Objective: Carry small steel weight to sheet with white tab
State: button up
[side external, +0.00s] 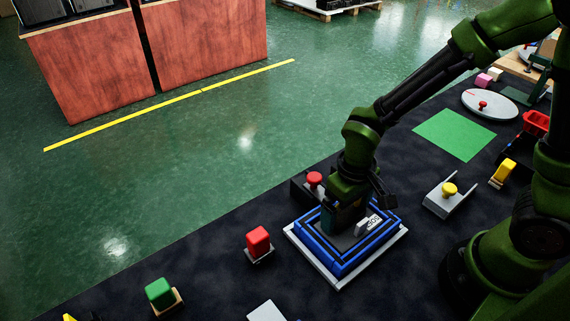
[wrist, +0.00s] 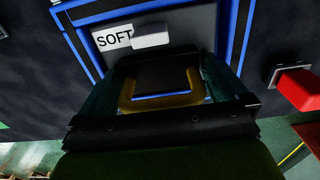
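A grey sheet (wrist: 190,22) with a white tab (wrist: 151,35) and a label reading "SOFT" lies inside a blue frame; the blue frame (side external: 313,239) stands on a white base in the side external view. My gripper (side external: 340,228) points down over this sheet. In the wrist view its two green fingers (wrist: 168,85) are apart, with a dark, square-looking shape and an olive-yellow loop (wrist: 160,103) between them. I cannot tell whether they grip it. I cannot make out the small steel weight for certain.
A red button box (side external: 314,180) stands close behind the frame. A red block (side external: 258,241) and green block (side external: 159,292) are to the left. A grey bracket with a yellow knob (side external: 449,189), a green sheet (side external: 455,134) and a grey disc (side external: 492,105) are to the right.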

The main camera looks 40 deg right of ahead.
jog(key=shift+r, duration=0.15)
notch_tip(320, 180, up, 12)
jog(key=shift+f, duration=0.1)
jog(key=s+d+r+m+t+y, duration=0.2)
jog(key=s+d+r+m+t, duration=0.1)
jog(key=d+r+t, duration=0.4)
jog(key=shift+s+d+r+m, duration=0.4)
jog(key=shift+d+r+m, duration=0.1)
jog(key=shift+d+r, duration=0.25)
jog(key=shift+a, duration=0.1)
dwell(0.7)
